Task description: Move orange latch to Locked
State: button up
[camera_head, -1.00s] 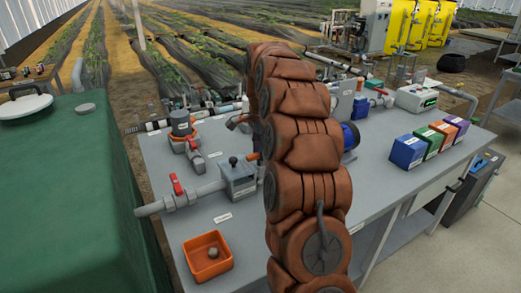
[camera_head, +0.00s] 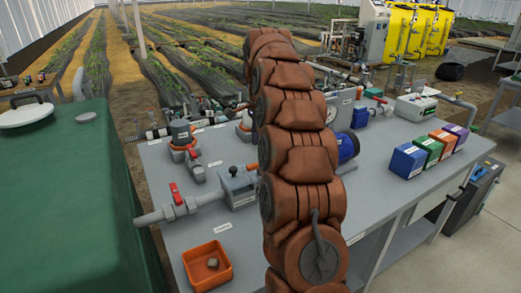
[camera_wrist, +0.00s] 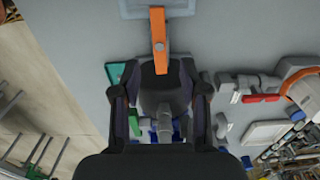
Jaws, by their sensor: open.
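The orange latch (camera_wrist: 160,42) shows in the wrist view as a flat orange bar. It runs down the picture from a pale grey-blue plate (camera_wrist: 130,8) at the top edge. My gripper (camera_wrist: 156,78) is open, with one dark finger on each side of the picture's middle. The latch's lower end lies between the fingertips in the picture. I cannot tell whether either finger touches it. A dark shape below the latch's end hides what is behind it. In the head view my arm hides the gripper, and I cannot make out the latch there.
The grey bench (camera_head: 300,225) carries pipework with red-handled valves (camera_head: 176,194), an orange bin (camera_head: 207,266), a blue motor (camera_head: 347,147) and several coloured boxes (camera_head: 408,160). A green tank (camera_head: 65,190) stands at the left. The bench's front right has bare room.

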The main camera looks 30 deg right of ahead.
jog(key=shift+r, duration=0.55)
dwell(0.4)
jog(key=s+a+r+n+p, duration=0.25)
jog(key=s+a+n, duration=0.25)
jog(key=s+a, duration=0.25)
jog(key=s+a+r+n+p, duration=0.25)
jog(key=s+a+n, duration=0.25)
jog(key=s+a, duration=0.3)
jog(key=s+a+f+n+p, duration=0.1)
jog(key=s+a+n, duration=0.2)
jog(key=s, duration=0.4)
jog(key=s+a+f+n+g+p, duration=0.1)
jog(key=s+a+f+n+p, duration=0.1)
jog(key=s, duration=0.6)
jog(key=s+a+f+n+p, duration=0.2)
jog(key=s+a+n, duration=0.2)
jog(key=s, duration=0.4)
jog(key=shift+g, duration=0.4)
